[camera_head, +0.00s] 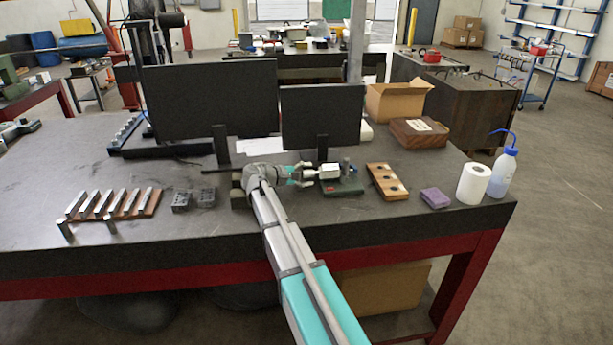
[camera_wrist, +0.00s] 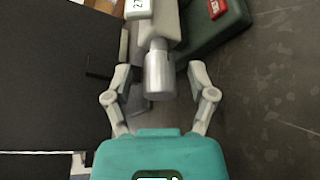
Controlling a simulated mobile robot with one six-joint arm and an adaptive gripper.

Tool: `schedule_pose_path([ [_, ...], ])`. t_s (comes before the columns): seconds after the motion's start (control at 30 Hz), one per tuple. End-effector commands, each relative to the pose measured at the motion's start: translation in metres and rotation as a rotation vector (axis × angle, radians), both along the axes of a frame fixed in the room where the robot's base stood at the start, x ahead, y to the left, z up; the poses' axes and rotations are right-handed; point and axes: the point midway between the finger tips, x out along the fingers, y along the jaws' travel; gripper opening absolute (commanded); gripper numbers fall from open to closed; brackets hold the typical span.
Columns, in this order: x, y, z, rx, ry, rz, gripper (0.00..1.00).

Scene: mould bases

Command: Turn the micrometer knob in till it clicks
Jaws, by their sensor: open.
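The micrometer (camera_head: 328,171) sits on a green base (camera_head: 345,187) on the workbench, just right of my gripper (camera_head: 305,174). In the wrist view, its silver cylindrical knob (camera_wrist: 158,76) points toward my gripper (camera_wrist: 158,84). The knob's end lies between the two fingers, which are open and apart from it on both sides. Part of a digital display (camera_wrist: 138,8) shows at the top edge; its reading is cut off. A red block (camera_wrist: 217,8) sits on the green base at upper right.
Two dark monitors (camera_head: 320,117) stand behind the micrometer. A wooden block with holes (camera_head: 386,182), a purple sponge (camera_head: 435,198), a paper roll (camera_head: 473,184) and a wash bottle (camera_head: 504,174) stand to the right. Grey blocks (camera_head: 206,196) and a wooden rack (camera_head: 118,203) lie left.

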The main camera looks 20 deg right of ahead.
Motion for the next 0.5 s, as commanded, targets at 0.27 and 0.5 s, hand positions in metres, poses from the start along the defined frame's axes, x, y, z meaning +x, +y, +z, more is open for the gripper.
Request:
schedule_pose_path([
  [0.27, 0.0001, -0.0002, 0.0000, 0.000, 0.000, 0.000, 0.72],
  [0.5, 0.0002, 0.0003, 0.0000, 0.001, 0.000, 0.001, 0.29],
])
